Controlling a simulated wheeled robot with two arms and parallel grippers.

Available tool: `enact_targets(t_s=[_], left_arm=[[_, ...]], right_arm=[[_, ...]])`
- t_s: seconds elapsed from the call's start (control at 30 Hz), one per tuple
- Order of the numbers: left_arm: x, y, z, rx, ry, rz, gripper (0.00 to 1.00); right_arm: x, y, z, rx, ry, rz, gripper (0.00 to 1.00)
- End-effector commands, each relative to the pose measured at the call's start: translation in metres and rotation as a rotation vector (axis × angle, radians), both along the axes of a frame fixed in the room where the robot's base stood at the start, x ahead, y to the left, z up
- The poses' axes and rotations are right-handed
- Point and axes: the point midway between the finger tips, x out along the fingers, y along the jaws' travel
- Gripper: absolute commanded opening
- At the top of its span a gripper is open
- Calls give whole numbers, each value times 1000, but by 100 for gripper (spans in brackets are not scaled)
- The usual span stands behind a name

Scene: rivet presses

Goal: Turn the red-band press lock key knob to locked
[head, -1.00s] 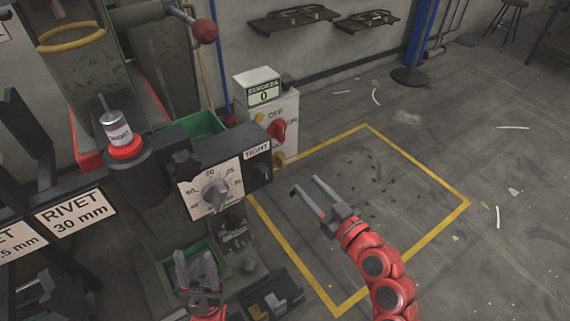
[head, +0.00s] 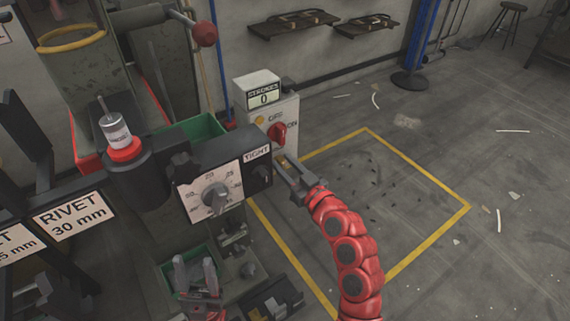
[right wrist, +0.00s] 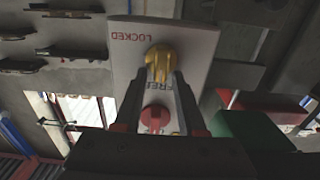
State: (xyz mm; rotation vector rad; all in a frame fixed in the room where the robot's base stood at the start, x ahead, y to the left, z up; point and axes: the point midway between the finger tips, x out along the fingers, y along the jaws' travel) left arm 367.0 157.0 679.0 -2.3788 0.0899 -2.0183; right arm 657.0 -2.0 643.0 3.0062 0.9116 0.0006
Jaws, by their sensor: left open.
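The yellow lock key knob (right wrist: 161,60) sits on a white panel (right wrist: 192,40) marked LOCKED and FREE in the right wrist view. The FREE label is just below the knob, partly covered; LOCKED is at the panel's upper left. The fingertips of my right gripper (right wrist: 160,78) are on either side of the knob's lower part, with the fingers apart. My left gripper (head: 196,272) is open and empty, low in front of the press.
The box carries a STROKES counter (head: 264,92) reading 0 and a red OFF/ON switch (head: 277,133), also seen between my right fingers (right wrist: 155,118). A dial panel (head: 211,188) with a TIGHT sign stands left of my right gripper. The yellow-outlined floor area is clear of large objects.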

Motion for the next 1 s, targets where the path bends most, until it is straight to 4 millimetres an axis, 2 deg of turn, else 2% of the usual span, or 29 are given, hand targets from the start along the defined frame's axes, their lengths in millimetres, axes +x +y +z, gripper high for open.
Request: enact_targets(t_s=[0.03,0.2,0.67,1.0], left_arm=[[0,0,0,0,0,0,50],[0,0,0,0,0,0,50],[0,0,1,-1,0,0,50],[1,0,6,-4,3,0,50]], right_arm=[[0,0,0,0,0,0,28],[0,0,0,0,0,0,0],[0,-1,0,25,17,0,0],[2,-4,0,197,132,0,0]])
